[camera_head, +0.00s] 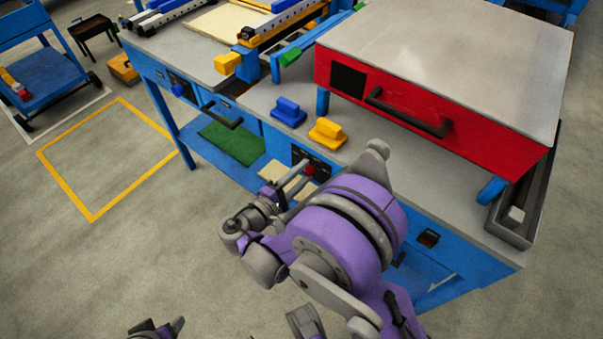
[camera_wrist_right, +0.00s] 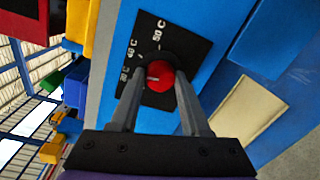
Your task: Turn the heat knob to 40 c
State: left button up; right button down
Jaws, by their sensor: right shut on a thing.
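The heat knob (camera_wrist_right: 160,76) is red and sits on a black dial plate (camera_wrist_right: 147,42) with white temperature labels. One label reads 50 C and another looks like 40 C; the lowest is hard to read. A pale mark on the knob points left in the right wrist view, roughly toward the lowest label. My right gripper (camera_wrist_right: 158,88) is shut on the knob, one finger on each side. In the head view the knob (camera_head: 309,170) shows small at the bench front, beside my right gripper (camera_head: 293,180). A dark part at the bottom edge may be my left gripper (camera_head: 157,330), mostly cut off.
The blue bench has a grey top (camera_head: 260,98) with a blue handle block (camera_head: 288,112) and a yellow one (camera_head: 327,133). A red press box (camera_head: 430,120) with a dark handle stands on it at right.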

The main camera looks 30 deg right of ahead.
jog(key=m, duration=0.5)
jog(key=shift+t, duration=0.3)
jog(key=shift+m, duration=0.3)
jog(key=shift+y, duration=0.3)
jog(key=shift+c, duration=1.9)
grip_release()
jog(key=shift+s+a, duration=0.1)
jog(key=f+v, duration=0.1)
jog(key=v, duration=0.9)
jog(key=shift+s+a+r, duration=0.15)
jog(key=shift+a+r, duration=0.15)
jog(key=shift+r, duration=0.15)
jog(key=shift+d, duration=0.1)
